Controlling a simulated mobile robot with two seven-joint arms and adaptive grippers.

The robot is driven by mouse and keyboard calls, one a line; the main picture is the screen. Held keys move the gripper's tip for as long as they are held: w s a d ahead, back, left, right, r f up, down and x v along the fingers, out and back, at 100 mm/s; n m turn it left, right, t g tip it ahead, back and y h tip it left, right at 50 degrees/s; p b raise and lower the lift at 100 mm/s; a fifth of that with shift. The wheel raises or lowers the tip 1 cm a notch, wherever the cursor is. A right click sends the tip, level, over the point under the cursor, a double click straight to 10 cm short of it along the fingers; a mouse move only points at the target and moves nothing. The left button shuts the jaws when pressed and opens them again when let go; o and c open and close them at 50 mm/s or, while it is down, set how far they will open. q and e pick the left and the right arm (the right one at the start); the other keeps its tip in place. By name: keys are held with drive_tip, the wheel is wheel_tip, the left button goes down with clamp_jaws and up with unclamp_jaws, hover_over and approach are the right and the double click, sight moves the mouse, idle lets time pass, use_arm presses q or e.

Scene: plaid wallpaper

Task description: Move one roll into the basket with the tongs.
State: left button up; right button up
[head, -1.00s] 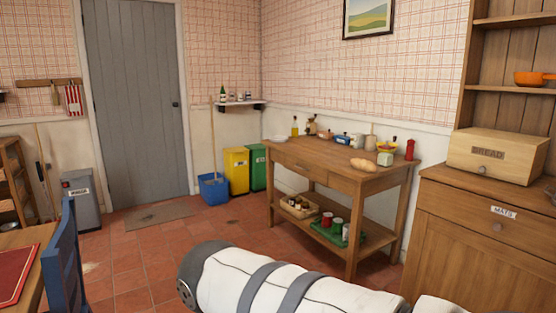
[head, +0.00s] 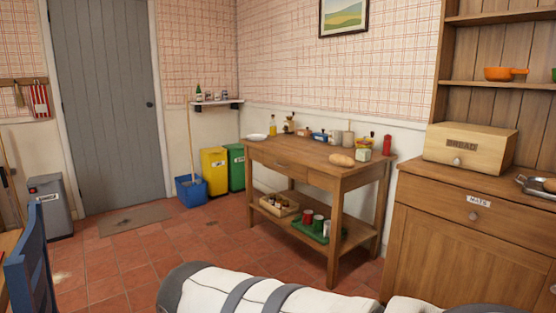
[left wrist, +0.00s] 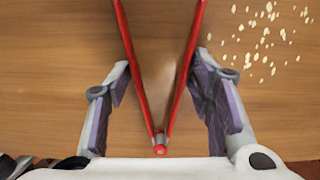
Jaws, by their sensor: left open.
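Red tongs (left wrist: 135,62) show in the left wrist view, their two arms spread in a V and their hinge end near my palm. My left gripper (left wrist: 160,78) is open, with one finger on each side of the tongs and visible gaps between. I cannot tell how far the tongs are above the wooden surface (left wrist: 45,50). In the head view an elongated bread loaf or roll (head: 341,160) lies on the wooden side table (head: 290,150). I cannot identify the task's basket for certain. My right gripper is not in view.
A crate (head: 279,206) with small items and a green tray (head: 318,232) with cups are on the side table's lower shelf. A bread box (head: 470,146) stands on the cabinet at right. Pale flakes (left wrist: 263,35) lie beside the tongs. A blue chair (head: 32,262) is at left.

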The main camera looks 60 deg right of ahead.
use_arm(q)
drive_tip(key=shift+c, duration=0.7)
drive_tip(key=shift+r, duration=0.1)
wheel_tip(320, 180, up, 12)
drive_tip(key=p, duration=0.3)
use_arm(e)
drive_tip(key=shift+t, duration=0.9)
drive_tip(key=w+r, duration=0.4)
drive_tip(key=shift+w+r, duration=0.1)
